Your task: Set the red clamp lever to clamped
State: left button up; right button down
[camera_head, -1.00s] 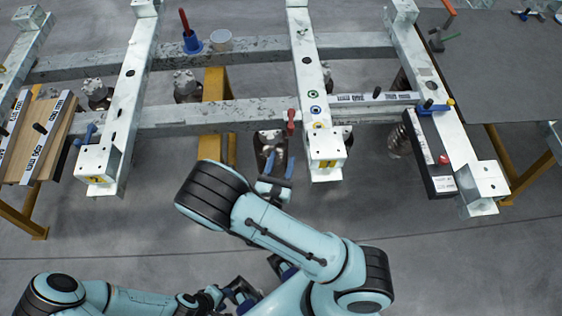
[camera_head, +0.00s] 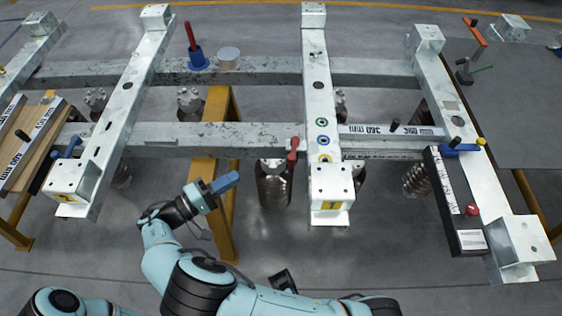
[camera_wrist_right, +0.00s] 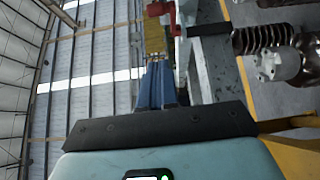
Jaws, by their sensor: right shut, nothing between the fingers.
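The red clamp lever (camera_head: 292,150) is on the front crossbeam (camera_head: 220,136), just left of the middle-right white beam. In the head view its handle looks roughly upright. My right gripper (camera_head: 229,181) has blue fingers. It is in front of the crossbeam, left of the lever and clearly apart from it. The fingers are together and hold nothing. In the right wrist view the closed fingers (camera_wrist_right: 159,80) point up the picture. A red lever part (camera_wrist_right: 160,10) shows beyond their tips. My left gripper does not show; only part of that arm is at the lower left.
The middle-right white beam (camera_head: 319,95) ends in a block (camera_head: 331,185) right of the lever. A yellow support (camera_head: 218,110) stands behind my right gripper. A metal cylinder (camera_head: 275,188) is below the lever. A blue holder (camera_head: 197,58) with a red handle stands on the rear crossbeam.

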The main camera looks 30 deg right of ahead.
send_near(290, 163)
jog(key=w+d, duration=0.3)
jog(key=w, duration=0.2)
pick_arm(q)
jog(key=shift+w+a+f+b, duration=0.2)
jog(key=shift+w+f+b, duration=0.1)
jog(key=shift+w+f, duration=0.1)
pick_arm(e)
jog(key=s+d, duration=0.2)
jog(key=d, duration=0.1)
jog(key=shift+d, duration=0.3)
jog(key=shift+s, duration=0.1)
jog(key=p, duration=0.1)
jog(key=s+d+p, duration=0.1)
jog(key=shift+s+d+r+p, duration=0.2)
jog(key=shift+s+p, duration=0.1)
jog(key=shift+s+d, duration=0.1)
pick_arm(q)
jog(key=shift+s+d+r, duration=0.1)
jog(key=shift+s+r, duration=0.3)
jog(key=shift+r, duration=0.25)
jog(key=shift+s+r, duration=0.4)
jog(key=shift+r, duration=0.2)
pick_arm(e)
jog(key=shift+f, duration=0.2)
jog(key=shift+s+d, duration=0.1)
jog(key=shift+s, duration=0.05)
